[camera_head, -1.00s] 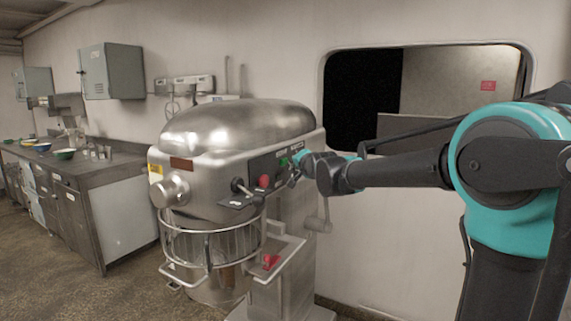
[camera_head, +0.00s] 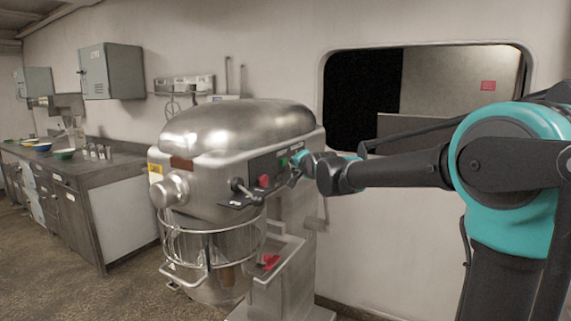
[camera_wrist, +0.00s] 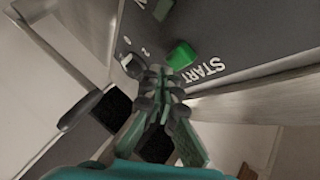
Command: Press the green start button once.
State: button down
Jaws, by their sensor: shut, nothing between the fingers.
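The green start button (camera_head: 283,161) is on the dark control panel on the side of the steel mixer (camera_head: 238,129). In the wrist view the green button (camera_wrist: 181,55) stands out from the panel beside the word START. My gripper (camera_wrist: 162,78) is shut and empty, its fingertips just below the button's lower edge in the picture. I cannot tell whether they touch it. In the head view my gripper (camera_head: 297,172) is close to the panel, just right of the button.
A red button (camera_head: 264,181) and a black lever (camera_head: 240,190) are near the green one. The mixer's wire guard (camera_head: 212,240) is below. A counter (camera_head: 95,165) with bowls stands at the left. A wall opening (camera_head: 430,90) is behind my arm.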

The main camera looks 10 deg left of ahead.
jog(key=shift+w+a, duration=0.15)
jog(key=shift+a, duration=0.25)
